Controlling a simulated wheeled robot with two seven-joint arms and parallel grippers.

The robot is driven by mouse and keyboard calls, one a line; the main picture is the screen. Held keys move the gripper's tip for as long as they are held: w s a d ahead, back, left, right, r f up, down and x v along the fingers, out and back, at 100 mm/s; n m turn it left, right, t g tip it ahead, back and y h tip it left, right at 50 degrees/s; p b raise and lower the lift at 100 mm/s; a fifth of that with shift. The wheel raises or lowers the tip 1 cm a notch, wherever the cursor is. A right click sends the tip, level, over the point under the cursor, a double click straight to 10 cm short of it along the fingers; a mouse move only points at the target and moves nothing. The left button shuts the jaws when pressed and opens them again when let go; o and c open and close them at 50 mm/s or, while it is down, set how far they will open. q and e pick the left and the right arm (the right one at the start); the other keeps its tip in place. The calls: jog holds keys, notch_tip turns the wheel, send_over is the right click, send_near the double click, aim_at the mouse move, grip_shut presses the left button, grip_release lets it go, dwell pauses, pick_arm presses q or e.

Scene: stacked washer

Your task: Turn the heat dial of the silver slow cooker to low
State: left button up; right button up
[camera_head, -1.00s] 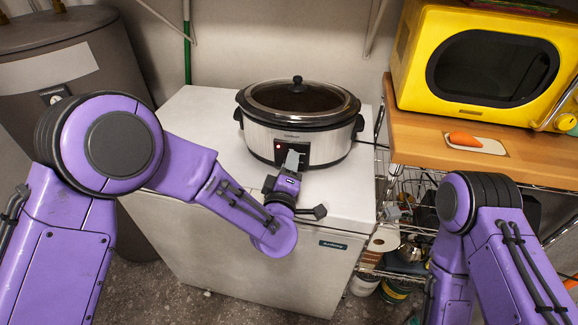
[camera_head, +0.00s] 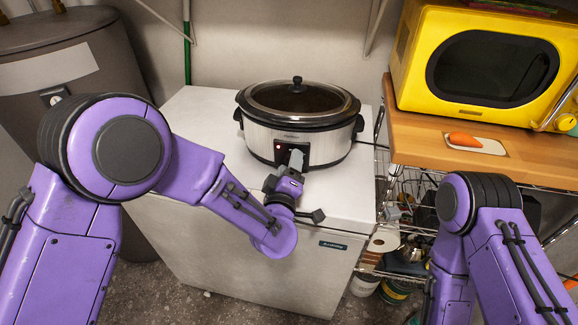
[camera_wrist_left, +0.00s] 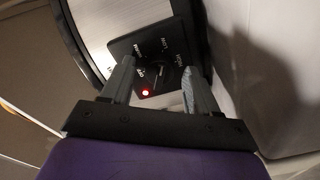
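The silver slow cooker (camera_head: 268,140) stands upright on a white chest-like appliance, with a dark glass lid on it. Its black control panel (camera_wrist_left: 124,47) has white markings around a dark heat dial (camera_wrist_left: 158,71); a red light (camera_wrist_left: 146,92) glows beside the dial. I cannot read the dial's setting surely. My left gripper (camera_head: 296,158) is at the cooker's front, covering part of the panel in the head view. In the left wrist view its grey fingers (camera_wrist_left: 160,85) are apart, on either side of the dial, with gaps visible. My right gripper is out of view.
The white appliance top (camera_head: 200,125) has free room left of the cooker. A wooden-topped wire rack (camera_head: 430,150) stands at right, with a yellow microwave (camera_head: 490,60) and a carrot on a board (camera_head: 475,143). A grey tank (camera_head: 70,60) stands at left.

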pick_arm(q)
jog(key=s+a+b, duration=0.1)
jog(key=s+b, duration=0.1)
jog(key=s, duration=0.8)
jog(key=shift+s, duration=0.25)
jog(key=shift+a, duration=0.1)
